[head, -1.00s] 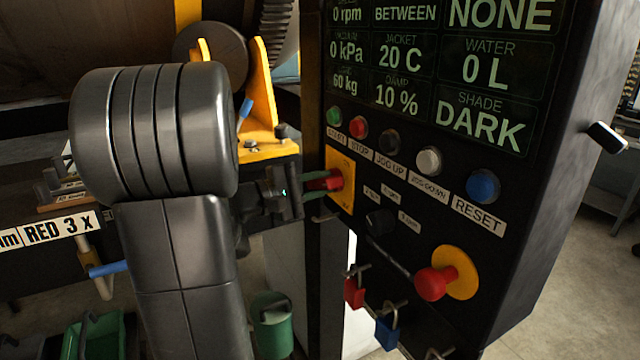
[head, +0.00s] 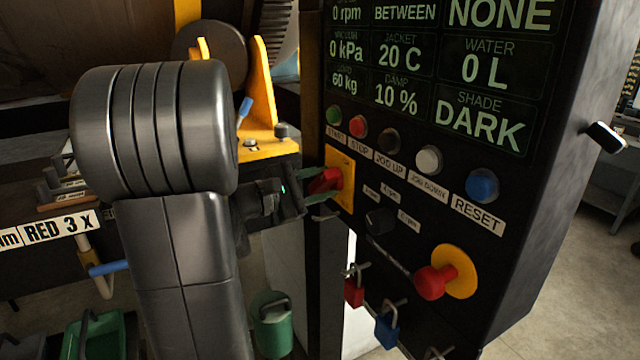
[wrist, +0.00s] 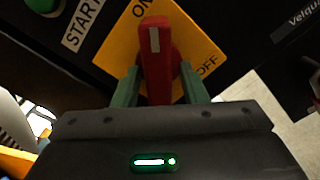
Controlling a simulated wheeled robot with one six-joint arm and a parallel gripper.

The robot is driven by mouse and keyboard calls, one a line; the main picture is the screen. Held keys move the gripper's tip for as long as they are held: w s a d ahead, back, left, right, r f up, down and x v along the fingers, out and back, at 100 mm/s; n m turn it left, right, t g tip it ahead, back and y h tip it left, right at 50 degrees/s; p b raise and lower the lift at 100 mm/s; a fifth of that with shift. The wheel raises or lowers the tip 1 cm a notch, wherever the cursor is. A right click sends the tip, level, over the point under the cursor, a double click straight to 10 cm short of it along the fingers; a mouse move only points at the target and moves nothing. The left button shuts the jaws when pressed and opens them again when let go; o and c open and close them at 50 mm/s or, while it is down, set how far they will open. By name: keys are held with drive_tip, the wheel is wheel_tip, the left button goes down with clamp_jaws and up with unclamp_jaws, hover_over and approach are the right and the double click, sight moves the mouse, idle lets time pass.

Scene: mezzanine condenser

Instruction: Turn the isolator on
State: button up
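The isolator is a red handle (wrist: 155,62) on a yellow plate (wrist: 112,50) marked ON and OFF. In the wrist view the handle's white mark points up, between the ON word at upper left and the OFF word at right. In the head view the handle (head: 325,181) shows between the fingers (head: 318,184), at the left edge of the dark panel. My gripper partly hides it there.
The panel carries a display (head: 440,70), a row of buttons with a blue reset button (head: 482,186), a black selector knob (head: 380,221) and a red emergency stop (head: 432,283). Padlocks (head: 387,328) hang below. A green can (head: 272,325) stands below my gripper.

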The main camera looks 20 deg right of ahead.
drive_tip(key=shift+a, duration=0.1)
drive_tip(key=a+b, duration=0.1)
drive_tip(key=a, duration=0.3)
drive_tip(key=a+b, duration=0.1)
drive_tip(key=a, duration=0.4)
drive_tip(key=s+a+b, duration=0.1)
drive_tip(key=a, duration=0.3)
drive_tip(key=shift+a, duration=0.3)
drive_tip(key=shift+d, duration=0.1)
drive_tip(key=d+p, duration=0.1)
drive_tip(key=d, duration=0.3)
drive_tip(key=d+p, duration=0.1)
drive_tip(key=d, duration=0.4)
drive_tip(key=w+d+p, duration=0.1)
drive_tip(key=d, duration=0.3)
drive_tip(key=shift+d, duration=0.3)
drive_tip(key=shift+a, duration=0.1)
